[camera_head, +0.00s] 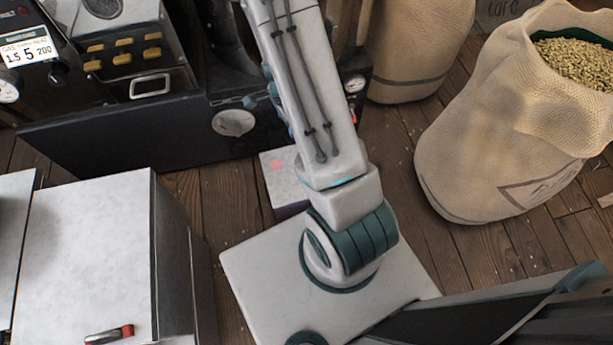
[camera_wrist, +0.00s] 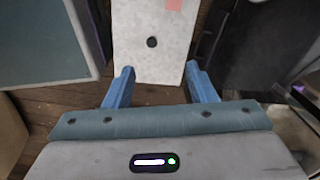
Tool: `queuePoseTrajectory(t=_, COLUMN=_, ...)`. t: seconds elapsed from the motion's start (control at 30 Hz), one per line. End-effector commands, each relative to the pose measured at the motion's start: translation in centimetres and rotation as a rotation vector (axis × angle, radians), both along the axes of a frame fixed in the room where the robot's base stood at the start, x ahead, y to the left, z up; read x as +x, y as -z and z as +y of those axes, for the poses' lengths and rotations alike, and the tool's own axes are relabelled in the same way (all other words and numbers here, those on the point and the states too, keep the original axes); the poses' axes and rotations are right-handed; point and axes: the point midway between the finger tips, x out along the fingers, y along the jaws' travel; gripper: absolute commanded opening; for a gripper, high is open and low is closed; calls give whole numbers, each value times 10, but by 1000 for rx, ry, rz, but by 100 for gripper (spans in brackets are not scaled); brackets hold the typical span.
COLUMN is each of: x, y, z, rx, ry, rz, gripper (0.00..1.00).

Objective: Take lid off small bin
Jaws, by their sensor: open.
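A small bin with a pale, speckled flat lid (camera_wrist: 150,65) lies ahead of my gripper in the wrist view. The lid has a dark round knob or hole (camera_wrist: 152,42) near its middle and a pink patch at its far edge. In the head view, part of the pale lid (camera_head: 285,185) with its pink patch shows beside my arm; my arm hides the rest. My gripper (camera_wrist: 160,67) is open and empty, its two blue fingers spread about the lid's near end. I cannot tell the height gap between them. The head view does not show my fingers.
A dark roasting machine (camera_head: 120,130) with gauges stands at the upper left. A pale-topped cabinet (camera_head: 85,250) is at lower left, with a red-ended handle (camera_head: 110,334) on it. An open sack of green beans (camera_head: 500,130) stands right, another sack (camera_head: 410,50) behind. Wooden floor shows between.

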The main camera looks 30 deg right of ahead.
Motion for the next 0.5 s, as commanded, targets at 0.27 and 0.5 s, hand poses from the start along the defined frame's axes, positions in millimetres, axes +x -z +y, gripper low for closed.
queuePoseTrajectory(t=0.27, x=-9, y=108, z=-32, rx=-89, ry=246, rz=41, gripper=51)
queuePoseTrajectory(t=0.5, x=-12, y=137, z=-39, rx=-106, ry=288, rz=45, gripper=51)
